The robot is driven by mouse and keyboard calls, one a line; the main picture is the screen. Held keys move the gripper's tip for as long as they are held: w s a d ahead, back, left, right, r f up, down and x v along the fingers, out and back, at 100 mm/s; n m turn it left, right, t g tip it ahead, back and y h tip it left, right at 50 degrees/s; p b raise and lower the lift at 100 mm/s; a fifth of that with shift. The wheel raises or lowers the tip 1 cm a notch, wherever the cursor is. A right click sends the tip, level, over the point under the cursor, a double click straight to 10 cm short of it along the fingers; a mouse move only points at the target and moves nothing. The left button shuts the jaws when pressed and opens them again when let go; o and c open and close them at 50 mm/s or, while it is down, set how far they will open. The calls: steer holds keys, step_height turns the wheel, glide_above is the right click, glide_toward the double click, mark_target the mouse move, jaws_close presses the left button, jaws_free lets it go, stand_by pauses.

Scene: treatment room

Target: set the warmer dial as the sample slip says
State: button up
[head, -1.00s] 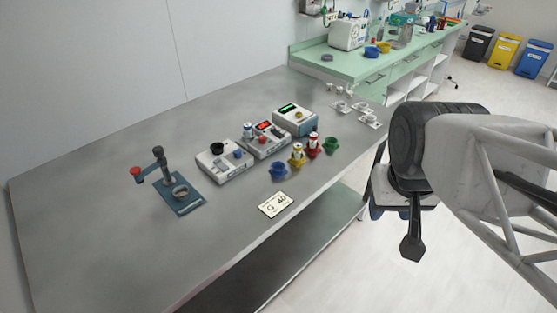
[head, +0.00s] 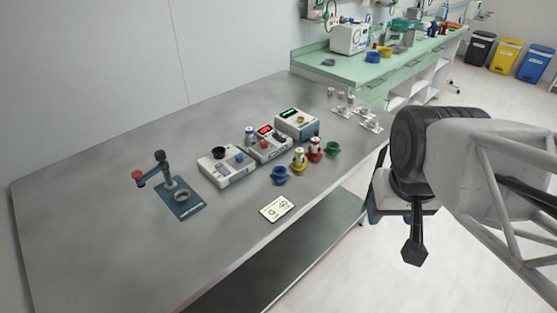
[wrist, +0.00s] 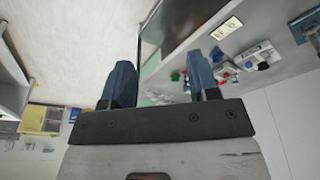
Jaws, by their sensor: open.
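The sample slip (head: 277,208) lies flat near the table's front edge. It bears a G and a number too blurred to read now. A middle unit with a red display (head: 265,131) appears to be the warmer; its dial is too small to read. My gripper (wrist: 162,82) is open and empty in the wrist view, well apart from everything on the table. In the head view my gripper hangs beyond the table's right edge, its jaws mostly hidden. The slip also shows in the wrist view (wrist: 227,28).
A unit with a blue knob (head: 238,157) and a green-display unit (head: 297,122) flank the red-display unit. Blue (head: 280,175), yellow (head: 298,160), red (head: 315,150) and green (head: 333,149) cups stand in front. A blue-based stand (head: 185,201) is at left.

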steer(key=w, duration=0.1)
steer(key=n+g+h, duration=0.3)
steer(key=n+h, duration=0.1)
steer(key=n, duration=1.4)
glide_above(264, 142)
steer(key=a, duration=0.3)
step_height(264, 142, down, 17)
steer(key=shift+a+f, duration=0.15)
steer(key=shift+a, duration=0.05)
steer(key=shift+w+f, duration=0.1)
steer(key=shift+x, duration=3.8)
steer(key=shift+w+d, duration=0.15)
